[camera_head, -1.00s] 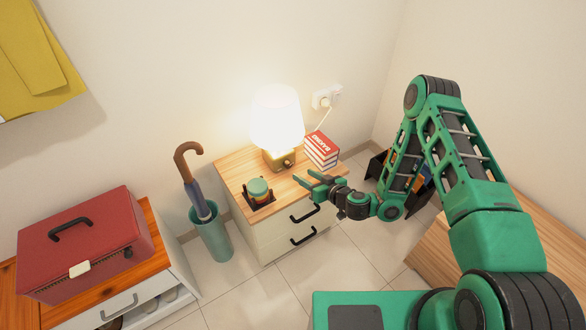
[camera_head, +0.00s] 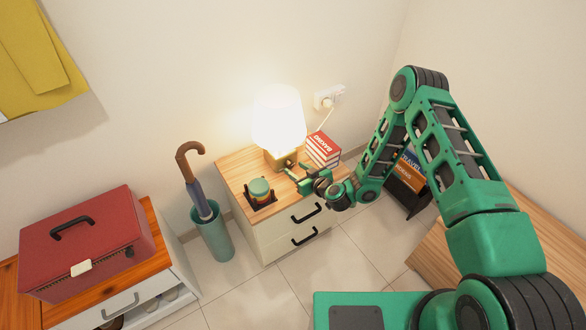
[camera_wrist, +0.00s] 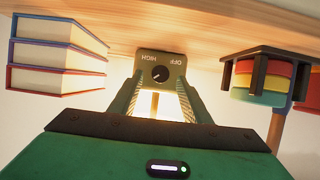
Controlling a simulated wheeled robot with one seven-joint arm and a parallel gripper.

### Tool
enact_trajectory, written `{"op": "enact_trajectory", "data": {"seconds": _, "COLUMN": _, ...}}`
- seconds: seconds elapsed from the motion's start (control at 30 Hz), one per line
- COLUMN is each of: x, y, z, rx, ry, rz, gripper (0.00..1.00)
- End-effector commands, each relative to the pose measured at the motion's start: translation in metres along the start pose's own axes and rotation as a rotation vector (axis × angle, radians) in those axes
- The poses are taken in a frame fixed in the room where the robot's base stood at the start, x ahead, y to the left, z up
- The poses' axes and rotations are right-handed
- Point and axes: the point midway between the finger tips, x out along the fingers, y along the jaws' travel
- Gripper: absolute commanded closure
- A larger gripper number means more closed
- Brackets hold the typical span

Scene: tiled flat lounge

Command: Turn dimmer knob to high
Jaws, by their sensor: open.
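The lit table lamp (camera_head: 278,120) stands on a small wooden-topped cabinet. Its square base (camera_head: 274,158) carries the dimmer. In the wrist view, which is upside down, the dark round dimmer knob (camera_wrist: 160,74) sits on a grey-green panel with the words HIGH and OFF. A small pale mark shows on the knob, but I cannot tell exactly where it points. My gripper (camera_head: 293,178) is at the front of the lamp base. In the wrist view my gripper (camera_wrist: 160,92) is open, with a finger on either side of the panel, and the knob lies between them. I cannot tell whether they touch.
A wall socket (camera_head: 328,97) is behind. An umbrella stand (camera_head: 212,237) and a red toolbox (camera_head: 85,243) are further left.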

Motion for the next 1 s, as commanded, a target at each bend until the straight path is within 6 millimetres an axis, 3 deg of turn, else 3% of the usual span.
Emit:
{"op": "enact_trajectory", "data": {"seconds": 0.3, "x": 0.029, "y": 0.001, "z": 0.000, "rx": 0.001, "ry": 0.000, "rz": 0.002, "gripper": 0.57}}
{"op": "enact_trajectory", "data": {"seconds": 0.63, "x": 0.032, "y": 0.001, "z": 0.001, "rx": 0.001, "ry": -0.001, "rz": 0.001, "gripper": 0.57}}
{"op": "enact_trajectory", "data": {"seconds": 0.8, "x": 0.032, "y": 0.001, "z": 0.001, "rx": 0.001, "ry": -0.001, "rz": 0.001, "gripper": 0.95}}
{"op": "enact_trajectory", "data": {"seconds": 1.0, "x": 0.032, "y": 0.001, "z": 0.001, "rx": 0.005, "ry": -0.001, "rz": 0.000, "gripper": 0.98}}
